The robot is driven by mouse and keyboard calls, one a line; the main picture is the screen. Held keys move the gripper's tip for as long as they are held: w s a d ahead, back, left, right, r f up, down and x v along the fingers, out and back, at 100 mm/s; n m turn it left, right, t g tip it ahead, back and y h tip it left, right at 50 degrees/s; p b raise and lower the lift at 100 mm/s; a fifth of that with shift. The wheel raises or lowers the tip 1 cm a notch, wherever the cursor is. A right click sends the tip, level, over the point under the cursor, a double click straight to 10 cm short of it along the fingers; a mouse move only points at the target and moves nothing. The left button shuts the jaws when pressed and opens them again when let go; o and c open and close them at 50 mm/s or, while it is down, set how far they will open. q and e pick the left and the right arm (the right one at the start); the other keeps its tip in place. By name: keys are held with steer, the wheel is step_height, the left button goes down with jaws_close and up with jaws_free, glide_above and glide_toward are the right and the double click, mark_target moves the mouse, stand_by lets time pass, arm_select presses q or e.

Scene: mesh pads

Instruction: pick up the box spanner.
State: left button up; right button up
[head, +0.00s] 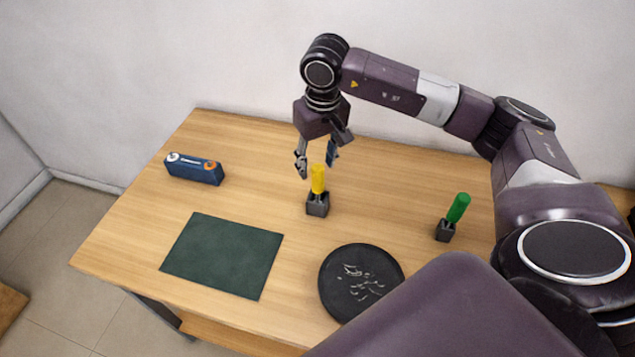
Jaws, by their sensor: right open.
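Two upright tools stand in small dark holders on the table. One has a yellow handle (318,180), in a holder (317,206) near the middle. The other has a green handle (459,208), in a holder (445,232) at the right. Only the handles show, so I cannot tell which is the box spanner. My right gripper (316,164) points down, open and empty, at the top of the yellow handle. Its fingers appear on either side of that handle; I cannot tell whether they touch it. My left gripper is out of view.
A blue box with orange and white round parts (194,170) lies at the table's left. A dark green mat (222,255) lies front left. A black round tray (330,290) with small pale bits lies at the front. The wooden table (250,145) is clear around the yellow tool.

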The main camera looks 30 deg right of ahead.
mark_target(317, 180)
steer(key=shift+s+a+f, duration=0.15)
steer(key=shift+f, duration=0.3)
steer(key=f+p, duration=0.1)
steer(key=f, duration=0.1)
steer(key=f+p, duration=0.1)
steer(key=f, duration=0.1)
steer(key=w+f+p, duration=0.1)
steer(key=f, duration=0.1)
steer(key=shift+d+f, duration=0.1)
steer(key=shift+d, duration=0.3)
steer(key=shift+w+f, duration=0.15)
steer(key=shift+f, duration=0.45)
jaws_close()
